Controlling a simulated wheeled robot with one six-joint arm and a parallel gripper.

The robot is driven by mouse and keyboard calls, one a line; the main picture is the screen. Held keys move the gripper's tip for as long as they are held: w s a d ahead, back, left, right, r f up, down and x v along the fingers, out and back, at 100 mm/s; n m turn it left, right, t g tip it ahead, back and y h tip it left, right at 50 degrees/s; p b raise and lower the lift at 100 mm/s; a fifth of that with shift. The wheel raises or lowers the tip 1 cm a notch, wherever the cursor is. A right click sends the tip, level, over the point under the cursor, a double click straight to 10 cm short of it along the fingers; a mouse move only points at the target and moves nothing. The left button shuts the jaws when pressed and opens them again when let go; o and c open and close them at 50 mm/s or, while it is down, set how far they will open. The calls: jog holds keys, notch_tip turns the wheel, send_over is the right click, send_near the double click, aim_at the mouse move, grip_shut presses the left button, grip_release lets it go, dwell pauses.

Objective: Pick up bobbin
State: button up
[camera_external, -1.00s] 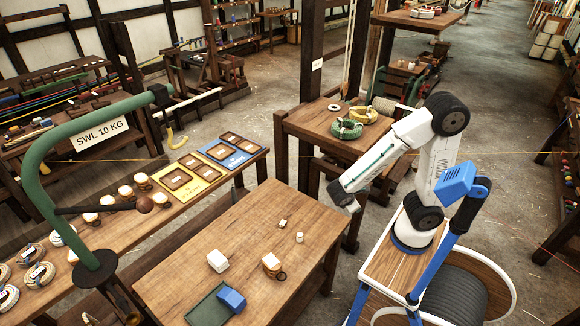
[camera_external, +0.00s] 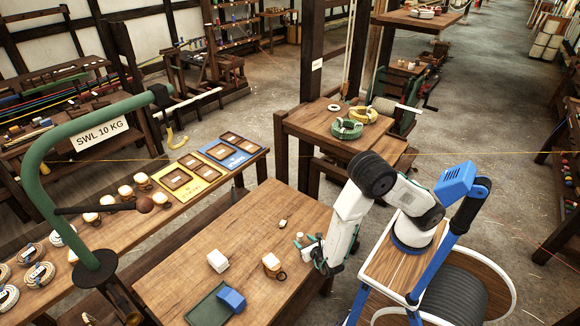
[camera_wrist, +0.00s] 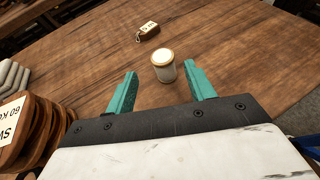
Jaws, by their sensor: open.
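The bobbin (camera_wrist: 163,66) is a small white cylinder with a tan rim. It stands upright on the brown wooden table (camera_wrist: 95,65), just ahead of my fingertips in the wrist view. My gripper (camera_wrist: 160,72) is open, with its two teal fingers apart and the bobbin roughly in line with the gap, slightly beyond the tips. In the external view my gripper (camera_external: 305,243) is low over the right edge of the table, and the bobbin is hard to make out beside the fingers.
A stacked brown-and-white item (camera_external: 271,264) is close left of my gripper, with a white block (camera_external: 217,261) farther left. A blue block (camera_external: 232,299) sits on a green tray (camera_external: 205,311).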

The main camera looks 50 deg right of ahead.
aim_at(298, 235)
jog(key=x, duration=0.6)
jog(key=shift+w+d, duration=0.1)
jog(key=shift+d, duration=0.2)
jog(key=c, duration=1)
